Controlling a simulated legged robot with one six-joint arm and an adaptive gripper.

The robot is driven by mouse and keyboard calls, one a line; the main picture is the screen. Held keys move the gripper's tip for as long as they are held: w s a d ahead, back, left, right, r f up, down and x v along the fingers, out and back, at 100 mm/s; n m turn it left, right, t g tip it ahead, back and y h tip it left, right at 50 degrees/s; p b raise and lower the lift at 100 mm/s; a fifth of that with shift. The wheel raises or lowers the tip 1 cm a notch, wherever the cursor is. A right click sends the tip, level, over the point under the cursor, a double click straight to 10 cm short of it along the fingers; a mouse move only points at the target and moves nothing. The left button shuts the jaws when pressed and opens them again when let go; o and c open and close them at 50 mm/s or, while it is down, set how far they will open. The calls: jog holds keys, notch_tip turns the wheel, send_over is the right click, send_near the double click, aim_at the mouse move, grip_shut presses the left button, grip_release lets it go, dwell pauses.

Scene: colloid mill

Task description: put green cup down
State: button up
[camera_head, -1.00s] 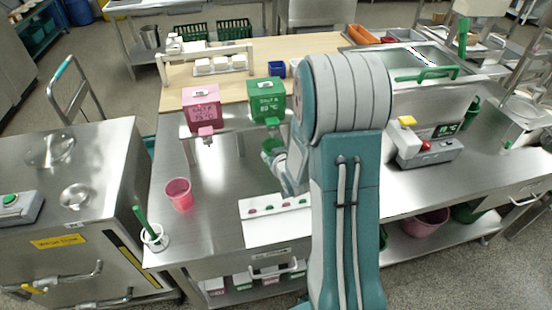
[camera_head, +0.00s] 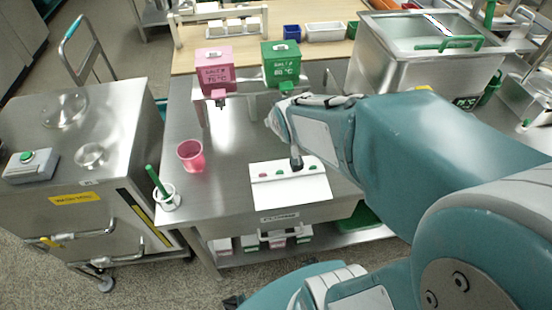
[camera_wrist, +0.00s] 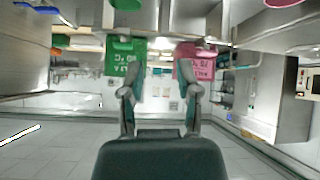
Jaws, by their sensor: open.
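My gripper (camera_wrist: 162,68) is open, with nothing between its fingers in the wrist view, which is upside down. A green shape (camera_wrist: 127,4) at that view's top edge looks like the green cup, cut off by the frame and apart from the fingers. I cannot tell exactly how it stands. In the head view the cup does not show; my arm covers the table to the right of the dispensers. The green dispenser (camera_head: 281,64) stands at the back of the steel table (camera_head: 222,185); it also shows in the wrist view (camera_wrist: 125,60).
A pink dispenser (camera_head: 215,72) stands left of the green one. A pink cup (camera_head: 190,156) and a white holder with a green stick (camera_head: 166,197) stand at the table's left. A white card (camera_head: 290,186) with colored marks lies at the front. A steel tank (camera_head: 425,60) stands right.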

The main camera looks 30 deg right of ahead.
jog(key=s+a+r+g, duration=0.1)
jog(key=s+a+r, duration=0.1)
jog(key=s, duration=0.3)
jog(key=s+a+r+g+y, duration=0.1)
jog(key=s+a+r, duration=0.1)
jog(key=s, duration=0.3)
jog(key=s+a+r+n+g+y, duration=0.1)
jog(key=s+a+r, duration=0.1)
jog(key=s, duration=0.3)
jog(key=shift+s+a, duration=0.3)
jog(key=shift+a, duration=0.6)
